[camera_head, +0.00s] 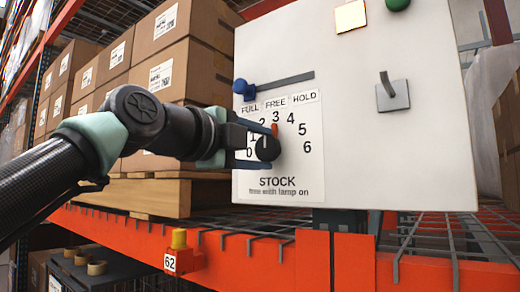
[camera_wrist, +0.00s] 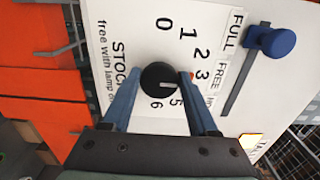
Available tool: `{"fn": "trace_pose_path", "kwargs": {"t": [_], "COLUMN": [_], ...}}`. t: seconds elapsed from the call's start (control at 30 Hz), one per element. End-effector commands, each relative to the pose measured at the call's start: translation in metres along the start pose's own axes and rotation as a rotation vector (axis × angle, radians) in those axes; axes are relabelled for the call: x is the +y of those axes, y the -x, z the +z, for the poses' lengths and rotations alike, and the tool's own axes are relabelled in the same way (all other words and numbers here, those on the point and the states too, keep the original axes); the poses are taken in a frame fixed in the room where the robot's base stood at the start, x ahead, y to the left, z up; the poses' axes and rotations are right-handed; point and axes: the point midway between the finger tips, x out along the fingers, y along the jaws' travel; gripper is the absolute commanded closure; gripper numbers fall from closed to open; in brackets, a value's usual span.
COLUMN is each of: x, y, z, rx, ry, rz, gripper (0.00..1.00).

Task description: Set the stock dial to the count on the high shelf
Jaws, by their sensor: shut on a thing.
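The stock dial (camera_head: 268,150) is a black round knob with a white line, on a white panel (camera_head: 360,150) with figures 0 to 6 around it. My gripper (camera_head: 252,146) is shut on the dial, its blue fingers on either side of the knob. The wrist view shows the dial (camera_wrist: 159,77) between the fingertips of my gripper (camera_wrist: 160,73). A small orange mark (camera_head: 275,129) sits just below the 3. A pale yellow square lamp (camera_head: 350,16) looks lit. No high-shelf count is readable.
A blue slider knob (camera_head: 243,88) stands at the FULL end of its slot. A grey lever (camera_head: 391,92) and a green knob (camera_head: 398,4) are on the panel. Cartons (camera_head: 180,78) stack behind my arm. An orange beam (camera_head: 335,262) runs below, with a yellow-topped tag 62 (camera_head: 180,257).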

Motion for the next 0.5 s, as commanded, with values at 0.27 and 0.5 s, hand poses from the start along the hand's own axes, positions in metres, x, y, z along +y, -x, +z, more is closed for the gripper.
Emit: {"fn": "trace_pose_path", "kwargs": {"t": [0.27,0.5], "x": [-0.0018,-0.0018], "y": [0.0006,0.0006], "z": [0.0009,0.0008], "rx": [-0.003,-0.003], "ry": [0.011,0.01], "rz": [-0.004,-0.004], "gripper": [0.96,0.31]}}
